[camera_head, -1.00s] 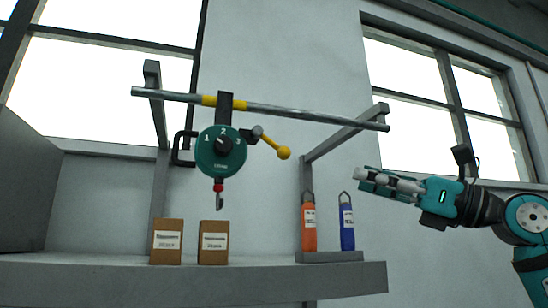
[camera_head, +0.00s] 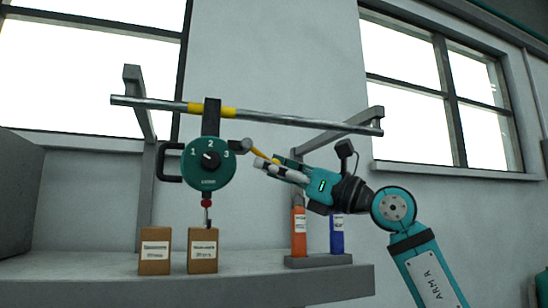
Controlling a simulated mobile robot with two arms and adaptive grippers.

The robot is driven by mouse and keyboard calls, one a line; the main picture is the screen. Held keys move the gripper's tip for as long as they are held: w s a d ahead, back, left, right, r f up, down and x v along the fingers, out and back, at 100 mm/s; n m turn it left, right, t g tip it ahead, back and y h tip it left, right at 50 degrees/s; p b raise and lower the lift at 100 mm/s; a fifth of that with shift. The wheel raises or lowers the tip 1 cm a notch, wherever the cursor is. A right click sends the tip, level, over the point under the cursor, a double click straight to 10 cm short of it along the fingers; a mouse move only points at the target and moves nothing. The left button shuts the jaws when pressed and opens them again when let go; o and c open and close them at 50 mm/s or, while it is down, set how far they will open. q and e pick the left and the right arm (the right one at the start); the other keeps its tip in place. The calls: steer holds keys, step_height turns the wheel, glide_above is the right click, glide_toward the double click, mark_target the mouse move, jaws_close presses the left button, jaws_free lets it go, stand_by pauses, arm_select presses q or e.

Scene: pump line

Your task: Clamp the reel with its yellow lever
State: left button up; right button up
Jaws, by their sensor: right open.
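The green reel (camera_head: 208,166) hangs from a horizontal metal rail (camera_head: 300,120) at a yellow-marked section. It has a dial numbered 1, 2, 3, a black handle on its left and a hook (camera_head: 207,214) below. The yellow lever (camera_head: 262,155) slopes down to the right from a grey pivot (camera_head: 241,146) beside the reel. My right gripper (camera_head: 268,167) is open at the lever's outer end. Its fingers hide the ball knob, and I cannot tell whether they touch it. My left gripper is not in view.
Two cardboard boxes (camera_head: 155,251) (camera_head: 203,251) stand on the grey shelf (camera_head: 100,284) below the reel. An orange bottle (camera_head: 299,234) and a blue bottle (camera_head: 337,236) stand on a small base at right, below my right gripper. Grey brackets (camera_head: 345,132) hold the rail.

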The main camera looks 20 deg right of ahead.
steer(key=shift+w, duration=0.1)
steer(key=shift+r, duration=0.1)
jaws_close()
